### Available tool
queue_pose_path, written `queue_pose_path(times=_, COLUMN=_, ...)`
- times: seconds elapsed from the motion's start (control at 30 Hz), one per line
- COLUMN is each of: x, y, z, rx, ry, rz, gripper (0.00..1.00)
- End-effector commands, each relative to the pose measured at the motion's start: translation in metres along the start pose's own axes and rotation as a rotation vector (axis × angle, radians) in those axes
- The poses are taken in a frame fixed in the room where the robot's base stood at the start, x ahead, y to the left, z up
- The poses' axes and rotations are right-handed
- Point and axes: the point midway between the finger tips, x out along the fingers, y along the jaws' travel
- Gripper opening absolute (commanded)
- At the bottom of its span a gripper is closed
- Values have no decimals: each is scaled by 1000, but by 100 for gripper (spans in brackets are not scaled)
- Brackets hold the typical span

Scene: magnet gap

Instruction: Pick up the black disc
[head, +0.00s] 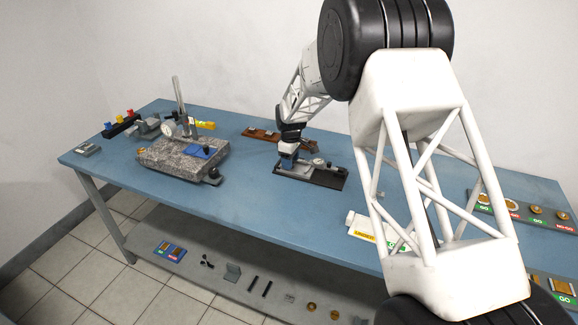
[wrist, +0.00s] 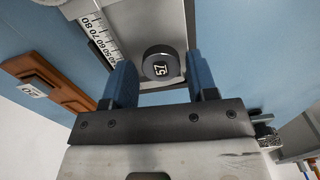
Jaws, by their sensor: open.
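The black disc (wrist: 158,60) has a pale label with digits on its face and sits on a grey metal plate (wrist: 177,20) with a ruled scale (wrist: 100,38) along one side. My gripper (wrist: 158,78) is open, its two blue fingers on either side of the disc in the wrist view. Gaps show between the disc and both fingers, so nothing is held. In the head view my gripper (head: 288,161) is low over the grey device on a black base (head: 326,179). I cannot make out the disc for certain there.
A brown wooden block (wrist: 55,88) lies close by and also shows behind my gripper in the head view (head: 262,134). A granite block (head: 180,158) with a dial stand is to the left. A white box (head: 362,226) lies in front. Blue tabletop between is clear.

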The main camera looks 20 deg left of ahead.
Motion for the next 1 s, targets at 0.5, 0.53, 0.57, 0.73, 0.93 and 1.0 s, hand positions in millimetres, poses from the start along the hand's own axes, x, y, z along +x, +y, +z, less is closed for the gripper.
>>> queue_pose_path(times=0.5, x=16, y=-2, z=1, rx=0, ry=-4, rz=-6, gripper=53)
queue_pose_path(times=0.53, x=16, y=-2, z=1, rx=0, ry=-5, rz=-7, gripper=53)
queue_pose_path(times=0.57, x=16, y=-2, z=1, rx=0, ry=-5, rz=-7, gripper=53)
queue_pose_path(times=0.73, x=19, y=-3, z=2, rx=0, ry=-7, rz=-10, gripper=46)
queue_pose_path(times=0.93, x=22, y=-5, z=3, rx=0, ry=-10, rz=-14, gripper=16)
queue_pose_path(times=1.0, x=22, y=-5, z=3, rx=0, ry=-11, rz=-15, gripper=16)
